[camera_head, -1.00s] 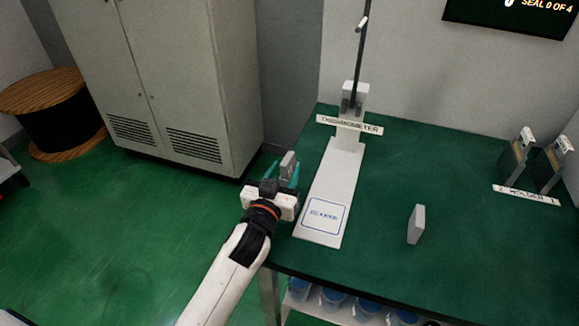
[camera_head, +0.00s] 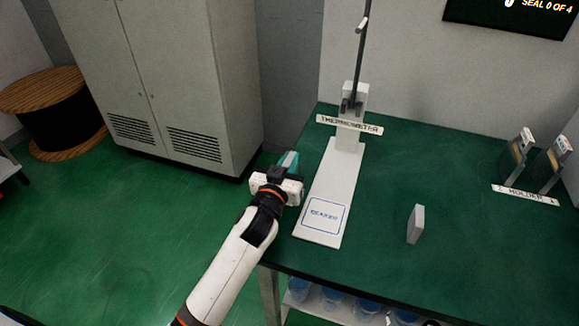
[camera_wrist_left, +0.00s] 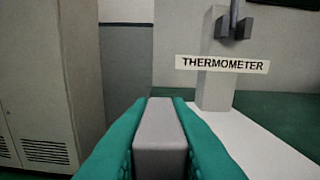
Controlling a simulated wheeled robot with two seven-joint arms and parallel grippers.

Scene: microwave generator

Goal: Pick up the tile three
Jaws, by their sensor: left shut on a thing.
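My left gripper (camera_head: 285,163) is at the left edge of the green table, beside the white thermometer stand. In the left wrist view its teal fingers are shut on a light grey tile (camera_wrist_left: 161,135), which sits upright between them. In the head view the held tile is mostly hidden by the gripper. Another grey tile (camera_head: 416,224) stands upright on the table to the right of the stand's base. I cannot read a number on either tile. My right gripper is not in view.
The thermometer stand (camera_head: 326,185) has a tall dark rod and a marked square on its base. Holders with upright plates (camera_head: 520,150) stand at the table's right, behind a label. The green table (camera_head: 400,160) is clear between. A grey cabinet (camera_head: 185,75) stands at the left.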

